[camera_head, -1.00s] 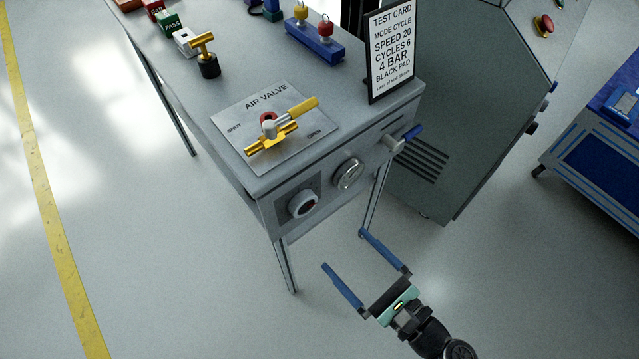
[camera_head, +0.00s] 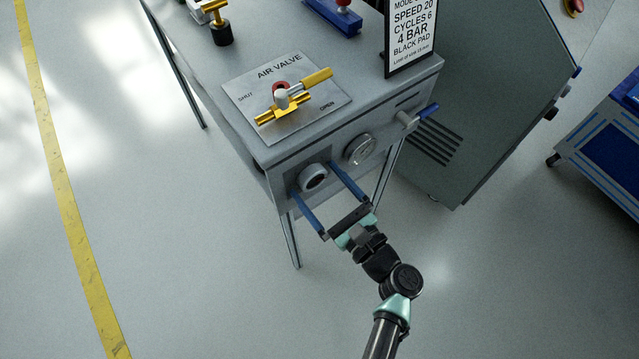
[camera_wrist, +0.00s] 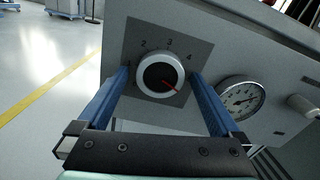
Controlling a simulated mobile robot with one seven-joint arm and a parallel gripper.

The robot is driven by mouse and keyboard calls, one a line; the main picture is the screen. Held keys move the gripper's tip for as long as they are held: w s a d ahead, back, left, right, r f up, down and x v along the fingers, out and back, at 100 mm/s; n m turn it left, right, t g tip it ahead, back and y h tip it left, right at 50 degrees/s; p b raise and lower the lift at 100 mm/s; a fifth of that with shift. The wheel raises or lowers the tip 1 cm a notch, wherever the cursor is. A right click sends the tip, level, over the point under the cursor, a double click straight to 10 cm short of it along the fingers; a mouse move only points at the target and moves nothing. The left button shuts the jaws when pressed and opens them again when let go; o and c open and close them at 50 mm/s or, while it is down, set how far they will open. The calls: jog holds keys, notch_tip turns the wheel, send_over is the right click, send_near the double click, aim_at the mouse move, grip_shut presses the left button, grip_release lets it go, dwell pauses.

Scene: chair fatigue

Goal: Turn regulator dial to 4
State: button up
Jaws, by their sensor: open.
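The regulator dial (camera_head: 313,175) is a round white knob with a dark centre on the front panel of the grey bench. In the wrist view the dial (camera_wrist: 160,74) sits on a darker square plate with the numerals 2, 3 and 4 visible along its top. Its red pointer slants to the lower right, below the 4. My gripper (camera_wrist: 160,76) is open, with one blue finger on each side of the dial. I cannot tell whether the fingers touch it.
A pressure gauge (camera_wrist: 241,98) is right of the dial, with a blue-tipped valve handle (camera_head: 427,112) farther right. A yellow air valve (camera_head: 283,103) lies on the bench top (camera_head: 240,130). The test card (camera_head: 411,32) reads 4 BAR. Open floor lies in front.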

jog(key=c, duration=1.3)
jog(key=shift+n, duration=0.4)
jog(key=n+b, duration=0.2)
jog(key=shift+f+n, duration=0.1)
jog(key=shift+n, duration=0.3)
jog(key=n+b, duration=0.2)
jog(key=n, duration=0.1)
jog(key=shift+n, duration=0.3)
jog(key=n+b, duration=0.2)
jog(key=n, duration=0.1)
jog(key=shift+n+b, duration=1)
jog(key=shift+n, duration=0.5)
